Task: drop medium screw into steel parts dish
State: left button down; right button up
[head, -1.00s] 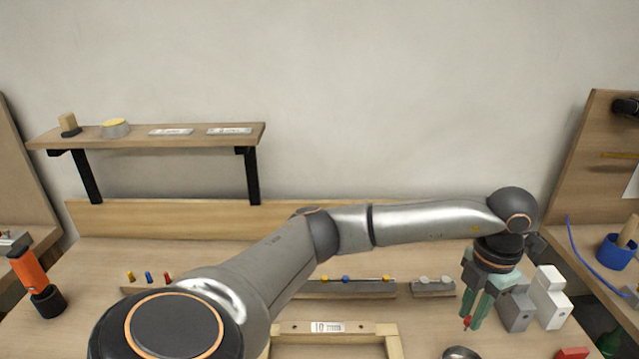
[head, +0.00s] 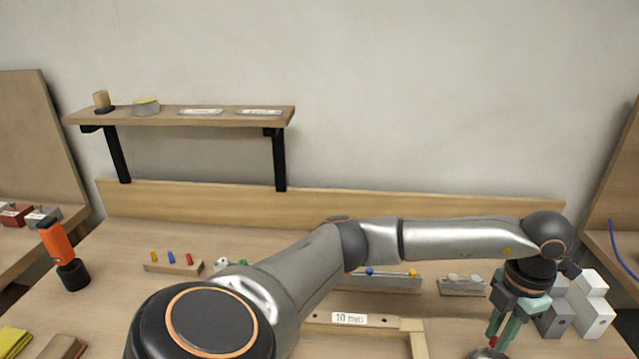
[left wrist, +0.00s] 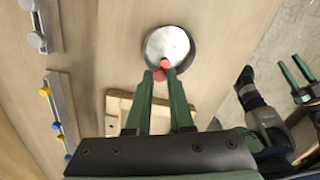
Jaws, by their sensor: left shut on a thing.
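My left gripper (head: 499,338) points down at the lower right of the head view, shut on a red screw (head: 493,323). In the left wrist view its green fingers (left wrist: 160,84) have the red screw (left wrist: 160,74) between their tips. I cannot tell the screw's size. The steel dish (left wrist: 168,46) is round and shallow, just beyond the fingertips. The screw overlaps its near rim in that view. In the head view the dish (head: 487,353) is cut off by the bottom edge. My right gripper (left wrist: 295,71) shows at the right of the wrist view, fingers apart and empty.
A wooden frame (head: 348,319) labelled 10 mm lies beside the dish. Grey rails (head: 378,281) with coloured pegs stand behind it. Grey and white stepped blocks (head: 591,305) stand close right of my left gripper. A block with coloured pegs (head: 173,266) and an orange-handled tool (head: 57,246) are left.

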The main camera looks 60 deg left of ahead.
aim_at(495, 341)
pick_arm(q)
jog(key=c, duration=0.7)
grip_release()
jog(key=shift+r, duration=0.1)
notch_tip(495, 341, up, 12)
jog(key=shift+r, duration=0.15)
jog(key=shift+s, duration=0.1)
